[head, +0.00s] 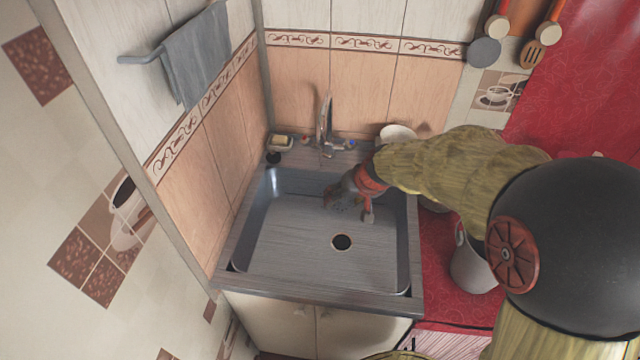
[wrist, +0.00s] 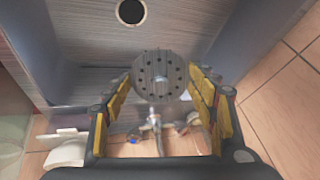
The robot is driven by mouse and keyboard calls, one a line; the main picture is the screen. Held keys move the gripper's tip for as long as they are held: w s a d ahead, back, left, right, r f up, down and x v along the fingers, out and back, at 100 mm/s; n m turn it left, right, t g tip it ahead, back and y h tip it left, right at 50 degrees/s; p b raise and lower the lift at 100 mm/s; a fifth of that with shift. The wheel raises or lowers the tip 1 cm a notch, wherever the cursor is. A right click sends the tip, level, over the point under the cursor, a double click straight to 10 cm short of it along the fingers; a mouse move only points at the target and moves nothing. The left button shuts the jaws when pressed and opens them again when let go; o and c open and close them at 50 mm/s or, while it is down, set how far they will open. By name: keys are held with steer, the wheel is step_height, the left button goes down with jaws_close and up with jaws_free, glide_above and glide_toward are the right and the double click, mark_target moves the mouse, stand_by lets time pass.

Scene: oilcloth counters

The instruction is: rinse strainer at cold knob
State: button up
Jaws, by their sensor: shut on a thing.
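The strainer (wrist: 160,75) is a round grey metal disc with a ring of dark holes. My gripper (wrist: 160,88) is shut on it, with yellow-padded fingers on both sides. In the head view my gripper (head: 350,203) reaches in from the right over the back right part of the sink basin, and the strainer (head: 343,208) is partly hidden there. The tap (head: 325,125) stands on the sink's back rim. The cold knob (head: 351,142), with a blue mark, is at the tap's right; it also shows in the wrist view (wrist: 133,140). No water stream is visible.
The steel sink (head: 290,245) is empty around the drain hole (head: 342,242). A soap dish (head: 282,141) sits left of the tap and a white bowl (head: 398,132) right of it. A pale pot (head: 472,268) stands on the red counter (head: 436,285). A grey towel (head: 198,55) hangs on the left wall.

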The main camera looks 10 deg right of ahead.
mark_target(344, 207)
steer(key=shift+s+d+r+p, duration=0.15)
steer(key=shift+s+d+r, duration=0.15)
steer(key=shift+s+r, duration=0.5)
steer(key=shift+s+d+r+p, duration=0.15)
steer(key=shift+s+d+r, duration=0.1)
steer(key=shift+s+r, duration=0.5)
steer(key=shift+s+f, duration=0.1)
steer(key=shift+f, duration=0.05)
